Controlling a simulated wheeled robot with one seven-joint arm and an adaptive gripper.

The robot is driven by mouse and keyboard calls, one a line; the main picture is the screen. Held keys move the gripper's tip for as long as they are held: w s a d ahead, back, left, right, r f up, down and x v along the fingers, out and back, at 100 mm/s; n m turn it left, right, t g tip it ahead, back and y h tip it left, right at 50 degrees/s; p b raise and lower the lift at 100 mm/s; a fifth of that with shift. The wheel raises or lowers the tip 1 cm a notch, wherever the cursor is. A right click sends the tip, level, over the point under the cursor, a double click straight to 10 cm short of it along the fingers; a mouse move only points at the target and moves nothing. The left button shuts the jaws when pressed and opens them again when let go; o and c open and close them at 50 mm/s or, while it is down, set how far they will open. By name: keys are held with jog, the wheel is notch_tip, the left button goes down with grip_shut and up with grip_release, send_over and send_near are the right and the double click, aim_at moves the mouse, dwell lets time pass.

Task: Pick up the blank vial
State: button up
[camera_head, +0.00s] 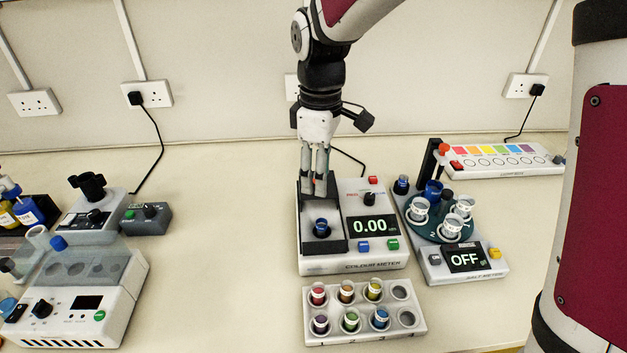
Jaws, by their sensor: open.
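My gripper (319,190) points down over the back of the colour meter (353,265), its two fingers close together with a narrow gap and nothing visible between them. A dark blue-topped round piece (322,228) sits in the meter's black well, in front of and below the fingertips, apart from them. The white vial rack (350,340) stands in front of the meter with several coloured vials, such as a red one (318,295) and a blue one (380,318). Its right-hand places look grey or empty. I cannot tell which vial is the blank.
The colour meter's display reads 0.00. To its right stands a salt meter (467,262) reading OFF, with white-rimmed cups on a carousel. A lightbox (507,160) lies behind it. Other instruments (75,300) stand at left. Bare bench (220,280) lies between them and the colour meter.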

send_over(321, 221)
notch_tip(321, 221, down, 9)
jog(key=f, duration=0.2)
jog(key=s+f+p, duration=0.1)
jog(key=shift+f, duration=0.4)
jog(key=shift+f+p, duration=0.3)
jog(key=shift+f, duration=0.3)
jog(key=shift+c, duration=0.6)
grip_shut()
